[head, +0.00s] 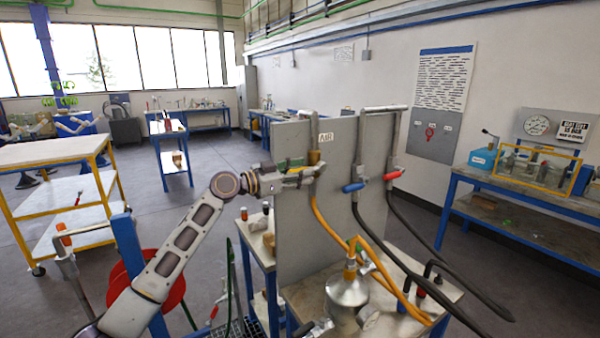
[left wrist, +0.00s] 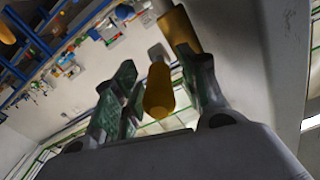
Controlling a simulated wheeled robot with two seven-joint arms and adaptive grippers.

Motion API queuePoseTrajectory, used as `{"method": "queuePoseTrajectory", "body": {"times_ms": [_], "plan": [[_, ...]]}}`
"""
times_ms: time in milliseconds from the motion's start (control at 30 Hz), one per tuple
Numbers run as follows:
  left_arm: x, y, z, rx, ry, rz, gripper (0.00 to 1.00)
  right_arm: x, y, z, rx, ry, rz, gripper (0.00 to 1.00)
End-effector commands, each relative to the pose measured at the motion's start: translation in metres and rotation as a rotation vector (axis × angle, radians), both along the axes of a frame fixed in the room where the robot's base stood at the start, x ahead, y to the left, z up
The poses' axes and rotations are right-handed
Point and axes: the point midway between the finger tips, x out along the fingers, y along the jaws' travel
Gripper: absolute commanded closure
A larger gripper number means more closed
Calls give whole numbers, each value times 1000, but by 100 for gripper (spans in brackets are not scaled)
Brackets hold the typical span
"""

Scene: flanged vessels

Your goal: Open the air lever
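The air lever (left wrist: 159,90) has a yellow-orange handle. In the left wrist view it lies between the two fingers of my left gripper (left wrist: 155,100), with gaps on both sides. A brass-coloured fitting (left wrist: 180,30) is just behind it. In the head view my left gripper (head: 300,172) is at the grey panel (head: 300,225), below the AIR label (head: 326,138), and largely hides the lever. The brass fitting shows above the gripper (head: 314,158). The gripper is open and I see no grip on the lever. My right gripper is not in view.
A blue lever (head: 353,187) and a red lever (head: 393,176) sit on pipes right of the air line. An orange hose (head: 325,225) and black hoses hang in front of the panel. A metal vessel (head: 347,292) stands on the bench below.

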Motion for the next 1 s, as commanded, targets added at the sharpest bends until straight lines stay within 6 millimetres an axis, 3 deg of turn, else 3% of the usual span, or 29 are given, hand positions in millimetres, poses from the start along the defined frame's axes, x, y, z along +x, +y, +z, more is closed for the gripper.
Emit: {"method": "queuePoseTrajectory", "body": {"times_ms": [33,300,1000], "plan": [[0,0,0,0,0,0,68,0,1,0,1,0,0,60],[0,0,0,0,0,0,100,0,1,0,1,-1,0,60],[0,0,-2,-19,-13,0,100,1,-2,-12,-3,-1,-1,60]]}}
